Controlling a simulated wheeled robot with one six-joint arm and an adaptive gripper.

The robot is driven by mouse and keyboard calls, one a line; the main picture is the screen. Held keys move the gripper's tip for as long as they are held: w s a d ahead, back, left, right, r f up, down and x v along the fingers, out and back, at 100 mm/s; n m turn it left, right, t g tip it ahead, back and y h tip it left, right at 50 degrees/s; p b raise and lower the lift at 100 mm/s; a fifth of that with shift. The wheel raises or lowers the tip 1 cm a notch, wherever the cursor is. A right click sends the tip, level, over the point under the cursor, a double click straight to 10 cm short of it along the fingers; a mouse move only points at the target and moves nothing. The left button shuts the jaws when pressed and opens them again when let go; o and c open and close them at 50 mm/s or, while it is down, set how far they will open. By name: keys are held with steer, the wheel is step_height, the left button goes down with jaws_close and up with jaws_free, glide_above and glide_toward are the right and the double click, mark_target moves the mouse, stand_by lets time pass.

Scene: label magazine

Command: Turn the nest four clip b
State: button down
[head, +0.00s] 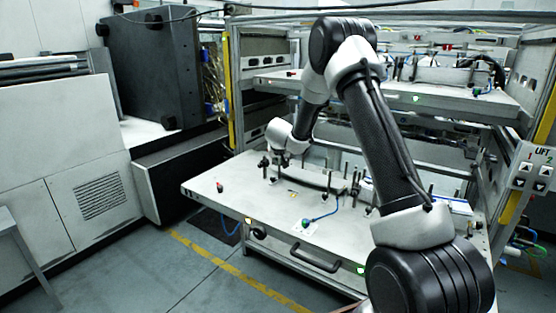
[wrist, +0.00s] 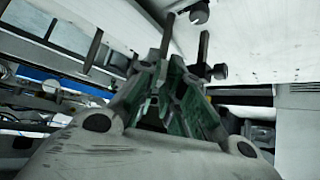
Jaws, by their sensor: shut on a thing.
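My gripper (head: 281,161) is low over the left rear part of the pulled-out white shelf plate (head: 235,190), among small dark clips. In the wrist view my gripper (wrist: 182,78) shows green-lined fingers shut on a dark clip, mostly hidden between them. A thin post with a dark knob (wrist: 219,71) stands right by the fingertips. Another dark knob (wrist: 199,12) is just beyond. In the head view a small dark clip (head: 264,164) stands left of my gripper. Which nest these belong to cannot be read.
A long pale part (head: 326,180) lies on the plate right of my gripper, with several dark posts around it. An upper shelf (head: 385,92) overhangs behind. The plate's front left is mostly clear.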

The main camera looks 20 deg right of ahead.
steer(key=shift+d+n+y, duration=0.2)
steer(key=shift+n+y, duration=0.3)
steer(key=shift+n, duration=0.1)
steer(key=c, duration=1.6)
jaws_free()
steer(key=shift+o, duration=0.2)
steer(key=v, duration=1.2)
steer(key=shift+s, duration=0.1)
